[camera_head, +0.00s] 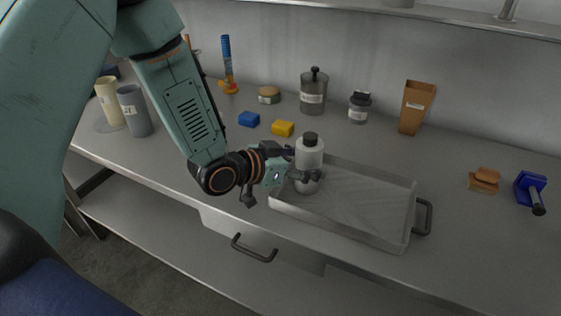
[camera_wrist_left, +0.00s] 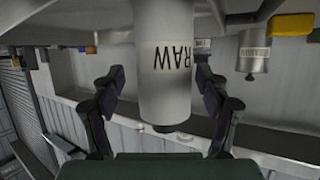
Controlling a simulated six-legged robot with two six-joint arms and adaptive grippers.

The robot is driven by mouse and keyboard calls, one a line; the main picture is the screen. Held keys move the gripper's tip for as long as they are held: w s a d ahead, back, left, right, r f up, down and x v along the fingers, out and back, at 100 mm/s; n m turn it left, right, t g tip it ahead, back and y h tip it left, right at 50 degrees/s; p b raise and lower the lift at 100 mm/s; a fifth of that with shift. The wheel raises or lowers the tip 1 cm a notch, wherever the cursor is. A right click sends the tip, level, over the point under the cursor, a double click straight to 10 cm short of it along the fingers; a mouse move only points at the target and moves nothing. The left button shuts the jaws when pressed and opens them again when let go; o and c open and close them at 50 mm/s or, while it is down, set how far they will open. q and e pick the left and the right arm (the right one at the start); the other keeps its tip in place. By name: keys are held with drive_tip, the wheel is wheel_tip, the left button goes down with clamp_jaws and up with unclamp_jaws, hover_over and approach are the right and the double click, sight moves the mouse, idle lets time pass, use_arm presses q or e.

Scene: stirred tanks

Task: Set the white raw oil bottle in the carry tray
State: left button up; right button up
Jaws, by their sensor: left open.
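The white raw oil bottle (camera_head: 309,155) has a dark cap and stands upright at the left end of the metal carry tray (camera_head: 409,219). Its base appears to be inside the tray, but I cannot tell whether it touches the floor. My left gripper (camera_head: 301,166) is open, with one finger on each side of the bottle. In the left wrist view the picture is upside down. There the bottle (camera_wrist_left: 170,85), with its RAW label, is between the fingers of the gripper (camera_wrist_left: 164,92), with gaps showing. My right gripper is not in view.
Yellow (camera_head: 283,128) and blue (camera_head: 249,118) blocks lie behind the arm. A grey jar (camera_head: 313,97), a small labelled jar (camera_head: 359,108) and a brown holder (camera_head: 416,108) stand along the wall. An orange block (camera_head: 484,180) and a blue tool (camera_head: 530,188) are at right. The rest of the tray is empty.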

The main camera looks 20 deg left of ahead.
sight(298, 161)
use_arm(q)
drive_tip(key=v, duration=0.4)
drive_tip(key=shift+s+a+r+p, duration=0.1)
drive_tip(key=shift+s+a+p, duration=0.1)
drive_tip(key=shift+a+p, duration=0.25)
drive_tip(key=shift+d+p+v, duration=0.2)
drive_tip(key=shift+p+v, duration=0.15)
drive_tip(key=shift+v, duration=0.65)
drive_tip(key=p+v, duration=0.1)
drive_tip(key=v, duration=0.2)
drive_tip(key=shift+s, duration=0.1)
drive_tip(key=shift+a, duration=0.15)
